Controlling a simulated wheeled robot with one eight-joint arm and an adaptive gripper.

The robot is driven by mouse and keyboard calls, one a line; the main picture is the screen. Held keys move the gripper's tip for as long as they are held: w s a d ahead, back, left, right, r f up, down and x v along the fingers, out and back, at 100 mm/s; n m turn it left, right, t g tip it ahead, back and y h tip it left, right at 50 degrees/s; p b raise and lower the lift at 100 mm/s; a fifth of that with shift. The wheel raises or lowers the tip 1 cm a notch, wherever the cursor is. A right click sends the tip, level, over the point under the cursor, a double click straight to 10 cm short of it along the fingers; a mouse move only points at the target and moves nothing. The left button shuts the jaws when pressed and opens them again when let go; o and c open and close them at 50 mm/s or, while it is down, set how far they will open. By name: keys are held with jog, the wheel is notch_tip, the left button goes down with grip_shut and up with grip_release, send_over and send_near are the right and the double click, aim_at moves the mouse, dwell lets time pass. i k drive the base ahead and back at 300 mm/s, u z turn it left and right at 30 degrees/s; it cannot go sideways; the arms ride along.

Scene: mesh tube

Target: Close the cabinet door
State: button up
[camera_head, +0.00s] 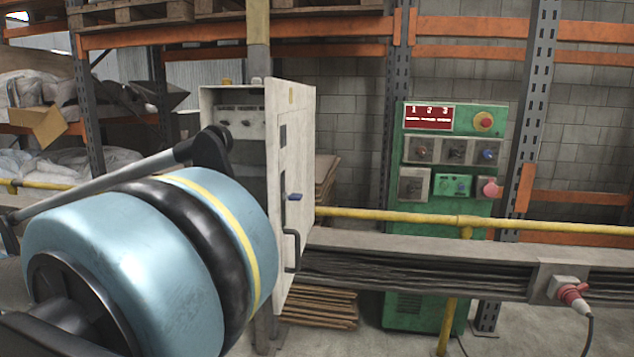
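The cabinet (208,98) is a pale upright box left of centre. Its interior is partly visible, with a row of dark switches (238,113) near the top. The cabinet door (297,170) is a tall whitish panel standing open, swung out towards me. It carries a small blue latch (294,197) and, lower down, a black handle (292,251). A grey rod with a dark end and a large light-blue rounded body cover the cabinet's lower part. I cannot make out my gripper or its fingers.
The light-blue body (120,265) with black bands and a yellow stripe fills the left foreground. A green control panel (410,280) stands right of the door. A yellow pipe (400,216) and a grey cable tray (420,250) run right from the door. Racks stand behind.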

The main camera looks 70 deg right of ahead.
aim_at(285, 102)
jog(key=u, duration=0.05)
jog(key=k, duration=1.45)
jog(key=z, duration=1.65)
jog(key=i, duration=0.5)
jog(key=u, duration=0.3)
jog(key=k, duration=1.05)
jog(key=z, duration=0.15)
